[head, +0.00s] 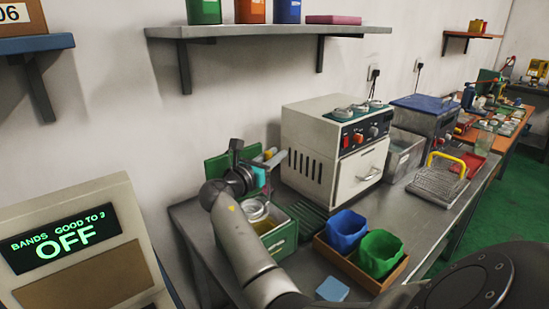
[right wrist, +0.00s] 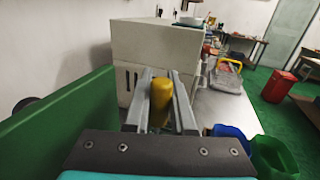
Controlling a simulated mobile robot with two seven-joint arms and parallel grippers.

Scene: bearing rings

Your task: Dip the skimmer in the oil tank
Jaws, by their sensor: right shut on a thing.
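The oil tank (head: 285,247) is a green-sided box with yellowish liquid, at the left end of the grey bench. My right gripper (head: 274,158) is above its back part. It is shut on the yellow handle of the skimmer (right wrist: 160,101), which stands between the two grey fingers in the right wrist view (right wrist: 161,103). A round pale metal piece (head: 256,209) shows at the tank's opening, below the gripper. I cannot tell whether it is the skimmer's head or whether it touches the oil. My arm hides part of the tank. My left gripper is not in view.
An upright green panel (head: 219,164) stands behind the tank. A cream machine (head: 318,150) stands to the right. A wooden tray holds a blue bin (head: 346,231) and a green bin (head: 380,254). A wire basket (head: 437,184) with a yellow handle sits farther right.

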